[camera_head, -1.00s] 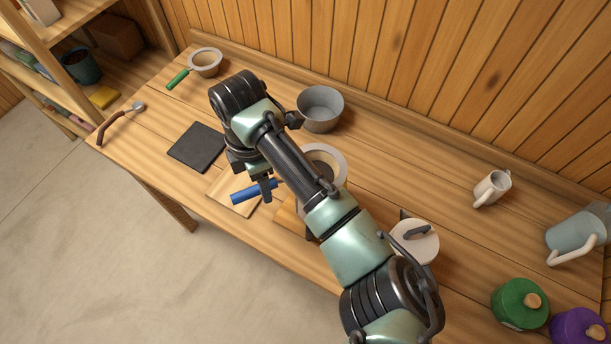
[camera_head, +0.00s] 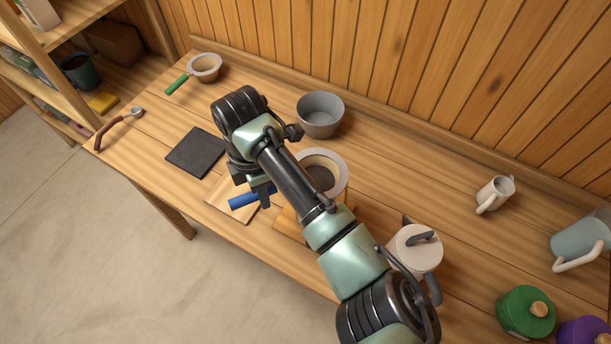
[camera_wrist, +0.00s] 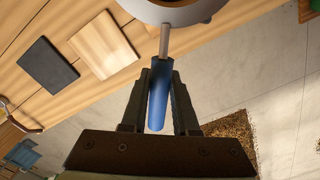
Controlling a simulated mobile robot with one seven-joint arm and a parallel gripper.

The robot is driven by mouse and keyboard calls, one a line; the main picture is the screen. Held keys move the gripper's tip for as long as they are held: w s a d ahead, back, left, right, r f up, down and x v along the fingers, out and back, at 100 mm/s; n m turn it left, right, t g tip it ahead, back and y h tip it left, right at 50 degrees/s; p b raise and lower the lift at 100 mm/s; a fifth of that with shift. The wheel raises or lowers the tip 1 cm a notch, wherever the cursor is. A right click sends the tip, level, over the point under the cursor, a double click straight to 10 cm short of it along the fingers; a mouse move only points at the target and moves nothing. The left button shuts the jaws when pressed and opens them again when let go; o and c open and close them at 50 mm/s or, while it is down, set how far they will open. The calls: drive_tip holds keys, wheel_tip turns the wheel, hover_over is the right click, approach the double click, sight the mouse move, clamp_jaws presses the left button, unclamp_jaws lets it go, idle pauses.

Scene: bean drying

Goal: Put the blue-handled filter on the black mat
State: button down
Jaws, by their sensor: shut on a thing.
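The blue-handled filter has a pale ring (camera_head: 340,163) and a blue handle (camera_head: 243,200). My gripper (camera_head: 264,194) is shut on the blue handle, which also shows between both fingers in the wrist view (camera_wrist: 158,100). The ring lies beyond the fingers, over or on a wooden stand; I cannot tell whether they touch. My forearm hides part of the ring and the stand. The black mat (camera_head: 195,153) lies flat and bare on the bench, left of my gripper. The mat also shows at the left in the wrist view (camera_wrist: 47,65).
A light wooden board (camera_head: 232,206) lies between the mat and the wooden stand (camera_head: 287,224). A grey bowl (camera_head: 320,117) stands behind my arm. A green-handled filter (camera_head: 204,68) is at the back left. A white kettle (camera_head: 414,252) stands right of my arm.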

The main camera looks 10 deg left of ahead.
drive_tip(key=shift+r, duration=0.1)
drive_tip(key=shift+r+p, duration=2.15)
drive_tip(key=shift+r, duration=0.3)
